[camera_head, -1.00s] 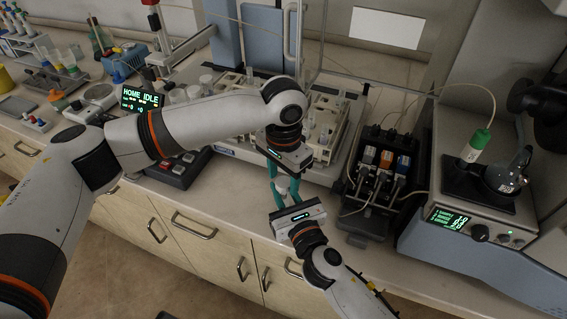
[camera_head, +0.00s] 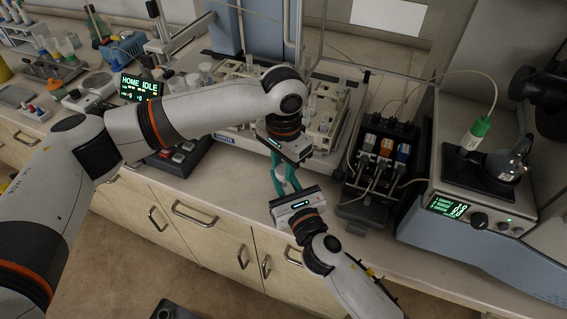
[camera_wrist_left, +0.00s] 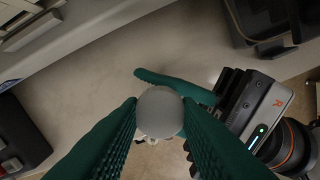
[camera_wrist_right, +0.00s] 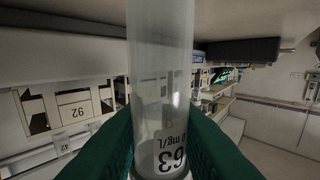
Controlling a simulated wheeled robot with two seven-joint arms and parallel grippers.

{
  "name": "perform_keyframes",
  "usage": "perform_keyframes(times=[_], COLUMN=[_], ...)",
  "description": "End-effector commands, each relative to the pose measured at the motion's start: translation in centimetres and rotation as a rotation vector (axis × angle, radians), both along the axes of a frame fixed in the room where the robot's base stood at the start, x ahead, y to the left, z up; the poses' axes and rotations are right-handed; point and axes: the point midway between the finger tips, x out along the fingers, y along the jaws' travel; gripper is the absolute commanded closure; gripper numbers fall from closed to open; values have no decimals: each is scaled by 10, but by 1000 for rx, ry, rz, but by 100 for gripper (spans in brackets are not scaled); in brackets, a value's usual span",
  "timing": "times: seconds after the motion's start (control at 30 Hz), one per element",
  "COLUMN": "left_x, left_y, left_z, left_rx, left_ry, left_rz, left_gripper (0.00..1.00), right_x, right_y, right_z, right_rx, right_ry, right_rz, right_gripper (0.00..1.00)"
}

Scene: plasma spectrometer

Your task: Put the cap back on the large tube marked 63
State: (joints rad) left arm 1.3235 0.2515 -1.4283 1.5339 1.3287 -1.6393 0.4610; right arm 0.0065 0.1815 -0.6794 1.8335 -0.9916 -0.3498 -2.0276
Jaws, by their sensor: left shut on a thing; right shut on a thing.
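My left gripper (camera_head: 279,172) is shut on a round pale grey cap (camera_wrist_left: 160,112), seen from above between its green fingers in the left wrist view. My right gripper (camera_head: 289,184) is shut on the large clear tube marked 63 (camera_wrist_right: 160,60). The tube's label appears upside down in the right wrist view. The two grippers face each other closely in front of the bench edge, with the cap near the tube. The tube's mouth is hidden, so I cannot tell whether the cap touches it. A green right finger (camera_wrist_left: 175,82) shows beyond the cap in the left wrist view.
A sample rack (camera_head: 325,115) with tubes stands behind the grippers.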

Motion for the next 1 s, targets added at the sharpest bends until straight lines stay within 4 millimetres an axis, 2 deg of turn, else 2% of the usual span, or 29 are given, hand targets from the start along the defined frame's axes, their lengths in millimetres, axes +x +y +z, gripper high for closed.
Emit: perform_keyframes(times=[0.07,0.1,0.2,0.23,0.5,0.63,0.77,1.0], left_x=[0,0,0,0,0,1,1,1], left_y=[0,0,0,0,0,-1,0,-1], left_z=[0,0,0,0,1,11,34,85], left_rx=[0,0,0,0,-1,-2,-2,-2], left_ry=[0,0,0,0,-1,-2,-4,-2], left_rz=[0,1,0,1,1,1,0,1], left_gripper=[98,64,48,45,45,45,45,45], right_x=[0,0,0,0,0,0,0,0], right_y=[0,0,0,0,0,0,0,0], right_z=[0,0,0,0,0,0,0,0], right_rx=[0,0,0,0,0,0,0,0], right_ry=[0,0,0,0,0,0,0,0], right_rz=[0,0,0,0,0,0,0,0], right_gripper=[100,100,100,100,100,100,100,100])
